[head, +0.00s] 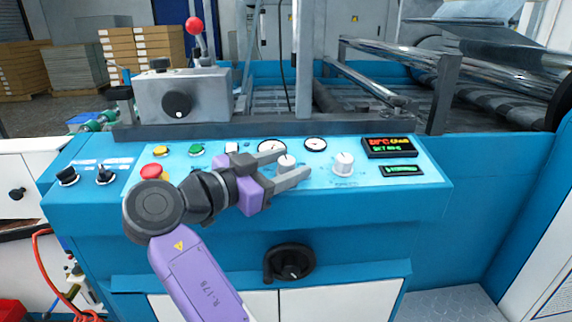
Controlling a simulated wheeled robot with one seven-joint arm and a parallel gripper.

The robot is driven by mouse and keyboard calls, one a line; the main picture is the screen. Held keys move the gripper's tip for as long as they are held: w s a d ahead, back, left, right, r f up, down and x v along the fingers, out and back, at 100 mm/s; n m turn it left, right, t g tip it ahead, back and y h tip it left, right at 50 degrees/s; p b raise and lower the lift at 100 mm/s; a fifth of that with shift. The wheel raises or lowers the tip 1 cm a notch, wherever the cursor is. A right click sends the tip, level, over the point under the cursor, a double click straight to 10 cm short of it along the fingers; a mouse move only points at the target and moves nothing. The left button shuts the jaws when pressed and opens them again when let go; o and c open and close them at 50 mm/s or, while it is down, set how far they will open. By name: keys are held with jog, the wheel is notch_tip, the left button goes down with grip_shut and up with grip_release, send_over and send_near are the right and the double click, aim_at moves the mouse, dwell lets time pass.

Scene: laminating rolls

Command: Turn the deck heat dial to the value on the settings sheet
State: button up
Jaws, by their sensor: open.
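My gripper (290,160) is open over the sloped light-blue control panel, its two grey fingers apart on either side of a white dial (287,162). I cannot tell whether the fingers touch it. A second, larger white dial (344,163) stands to the right, clear of the fingers. Its label is too small to read, so I cannot tell which dial is the deck heat one. A dark display (388,147) with red and green characters is right of the dials; its text is not clearly legible. I see no settings sheet that I can make out.
Two round gauges, one of them the right gauge (315,144), sit behind the dials. A red button (151,171), a yellow button (161,150) and a green button (196,149) are at the left. A black handwheel (290,262) projects from the front below. Metal rollers (375,80) lie behind.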

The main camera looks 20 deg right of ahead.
jog(key=v, duration=0.7)
jog(key=shift+s+a+p, duration=0.15)
jog(key=shift+a+p, duration=0.2)
